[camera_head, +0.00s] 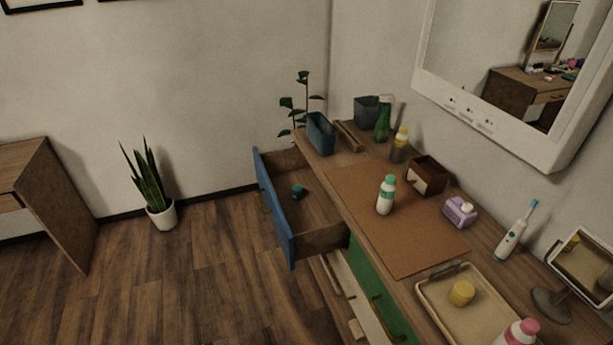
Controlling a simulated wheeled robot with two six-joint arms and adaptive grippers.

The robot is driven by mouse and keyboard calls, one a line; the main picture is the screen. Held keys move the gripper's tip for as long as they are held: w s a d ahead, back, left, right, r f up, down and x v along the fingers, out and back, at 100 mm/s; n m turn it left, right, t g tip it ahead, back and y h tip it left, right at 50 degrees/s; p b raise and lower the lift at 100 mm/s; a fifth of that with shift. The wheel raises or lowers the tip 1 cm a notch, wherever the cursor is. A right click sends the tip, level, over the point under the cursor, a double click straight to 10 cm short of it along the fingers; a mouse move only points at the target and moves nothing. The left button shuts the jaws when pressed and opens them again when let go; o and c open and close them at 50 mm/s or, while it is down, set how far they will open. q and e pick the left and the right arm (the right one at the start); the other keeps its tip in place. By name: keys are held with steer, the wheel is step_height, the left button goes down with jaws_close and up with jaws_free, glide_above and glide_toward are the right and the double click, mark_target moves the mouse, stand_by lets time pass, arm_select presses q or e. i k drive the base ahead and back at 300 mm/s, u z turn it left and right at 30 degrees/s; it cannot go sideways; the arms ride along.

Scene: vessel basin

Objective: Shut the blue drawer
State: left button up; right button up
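The blue drawer (272,207) is pulled out to the left from under the wooden counter. Nearer to me, below the counter, are a green drawer front (375,283) and a white drawer front (351,290), each with a handle. Neither of my grippers shows in the head view.
The counter holds a brown mat (400,235), a white bottle with a green cap (386,195), a purple dispenser (460,211) and a tray (437,297). A mirror (530,70) hangs above. A potted plant (155,190) stands left; the wooden floor between is clear.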

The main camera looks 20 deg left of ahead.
mark_target(312, 225)
steer(key=u, duration=2)
steer(key=i, duration=0.55)
steer(key=z, duration=2.6)
